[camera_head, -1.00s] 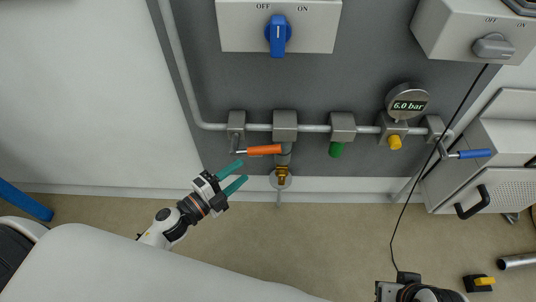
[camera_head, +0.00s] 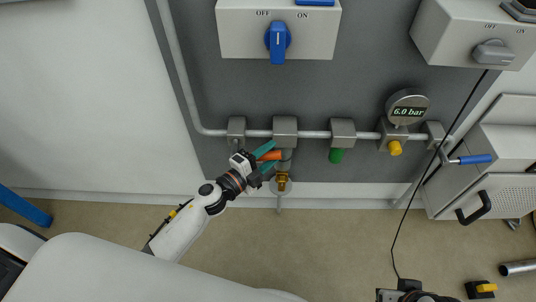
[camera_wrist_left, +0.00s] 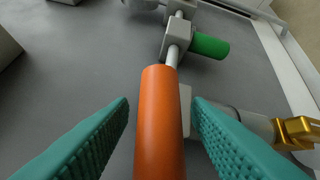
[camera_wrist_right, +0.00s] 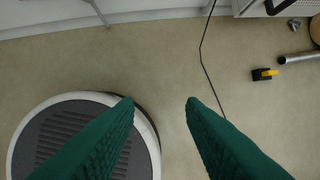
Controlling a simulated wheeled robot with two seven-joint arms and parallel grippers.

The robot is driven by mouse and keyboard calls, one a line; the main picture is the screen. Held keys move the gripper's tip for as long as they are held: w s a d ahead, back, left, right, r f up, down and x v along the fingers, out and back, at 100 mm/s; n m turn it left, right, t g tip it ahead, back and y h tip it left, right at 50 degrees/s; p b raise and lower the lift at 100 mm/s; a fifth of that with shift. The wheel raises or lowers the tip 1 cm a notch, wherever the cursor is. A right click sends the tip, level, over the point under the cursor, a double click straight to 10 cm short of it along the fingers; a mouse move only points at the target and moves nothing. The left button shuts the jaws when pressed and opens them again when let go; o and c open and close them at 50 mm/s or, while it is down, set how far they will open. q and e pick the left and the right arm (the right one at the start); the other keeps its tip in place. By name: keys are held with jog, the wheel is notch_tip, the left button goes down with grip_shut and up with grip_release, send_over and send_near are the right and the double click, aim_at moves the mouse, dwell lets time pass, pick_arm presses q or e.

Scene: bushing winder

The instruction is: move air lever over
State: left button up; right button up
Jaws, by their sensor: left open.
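The orange lever (camera_head: 270,155) is on the pipe fitting at the lower middle of the grey panel. It lies roughly level in the head view. My left gripper (camera_head: 268,157) is open with its teal fingers on either side of the lever. In the left wrist view the orange lever (camera_wrist_left: 160,125) runs between the two open fingers (camera_wrist_left: 160,120), with gaps on both sides. My right gripper (camera_wrist_right: 160,105) is open and empty in the right wrist view, over the floor; its fingers do not clearly show in the head view.
The pipe carries a green knob (camera_head: 336,156), a yellow knob (camera_head: 395,148) and a gauge (camera_head: 408,107) reading 6.0 bar. A blue-handled lever (camera_head: 473,159) is at the right. A brass fitting (camera_head: 282,182) hangs below the orange lever. A thin black cable (camera_head: 407,205) hangs at the right.

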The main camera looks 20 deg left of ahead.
pick_arm(q)
grip_shut()
